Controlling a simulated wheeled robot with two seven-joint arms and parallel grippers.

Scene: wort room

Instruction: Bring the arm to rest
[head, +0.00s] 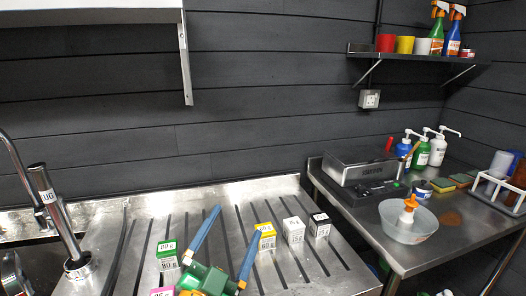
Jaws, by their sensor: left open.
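My left gripper (237,220) comes up from the bottom centre of the head view, over the grooved metal drainboard (222,222). It has a green body and two long blue fingers, spread wide apart with nothing held between them. A yellow-topped box (266,240) is just right of the right fingertip; I cannot tell whether they touch. A green and white box (167,257) stands left of the left finger. My right gripper is not in view.
A white box (293,231) and a black-marked white box (319,226) stand to the right. A pink-topped box (162,292) is cut off at the bottom. A tap (62,225) stands left. The right counter holds a grey machine (362,168) and a bowl (408,226).

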